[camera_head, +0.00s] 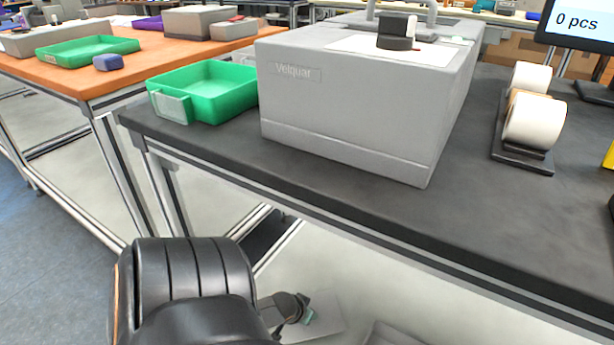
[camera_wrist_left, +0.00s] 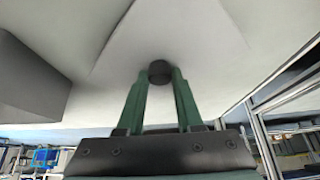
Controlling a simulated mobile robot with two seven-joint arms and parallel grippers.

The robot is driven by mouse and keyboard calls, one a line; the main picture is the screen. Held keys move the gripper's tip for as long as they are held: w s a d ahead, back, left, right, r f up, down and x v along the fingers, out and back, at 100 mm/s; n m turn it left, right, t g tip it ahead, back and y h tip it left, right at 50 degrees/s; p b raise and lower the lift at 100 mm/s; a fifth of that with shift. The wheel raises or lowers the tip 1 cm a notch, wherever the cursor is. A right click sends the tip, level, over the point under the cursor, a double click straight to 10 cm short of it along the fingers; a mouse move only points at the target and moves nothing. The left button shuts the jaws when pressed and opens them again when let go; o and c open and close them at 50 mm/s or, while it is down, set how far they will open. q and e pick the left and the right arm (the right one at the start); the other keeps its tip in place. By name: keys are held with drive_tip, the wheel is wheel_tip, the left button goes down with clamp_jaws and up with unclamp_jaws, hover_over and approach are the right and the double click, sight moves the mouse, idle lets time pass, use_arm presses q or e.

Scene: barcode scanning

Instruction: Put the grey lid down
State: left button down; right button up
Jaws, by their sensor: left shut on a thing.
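My left gripper (camera_wrist_left: 160,82) is shut on a small dark round knob (camera_wrist_left: 159,71), with one green finger on each side of it. The knob is on a pale grey surface, the grey lid (camera_wrist_left: 165,32), which fills much of the wrist view. In the head view my left arm comes in at the bottom. Its gripper (camera_head: 292,308) is low, in front of the dark table, with a flat grey piece, apparently the lid (camera_head: 328,312), beside it. My arm hides part of both. My right gripper is not in view.
A large grey box (camera_head: 345,115) marked "Velquar" stands near the dark table's front edge (camera_head: 330,215). A green tray (camera_head: 215,92) is to its left, white rolls (camera_head: 533,120) to its right. Dark tabletop (camera_head: 475,190) is clear between box and rolls. An orange table (camera_head: 105,80) stands far left.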

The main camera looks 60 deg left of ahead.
use_arm(q)
wheel_tip(320, 180, down, 2)
drive_tip(key=shift+f, duration=0.1)
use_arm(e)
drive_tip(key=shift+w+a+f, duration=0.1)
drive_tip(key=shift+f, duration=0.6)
use_arm(q)
drive_tip(key=shift+d, duration=0.1)
drive_tip(key=c, duration=1)
unclamp_jaws()
drive_tip(key=shift+f, duration=0.1)
drive_tip(key=o, duration=0.4)
drive_tip(key=shift+o, duration=0.2)
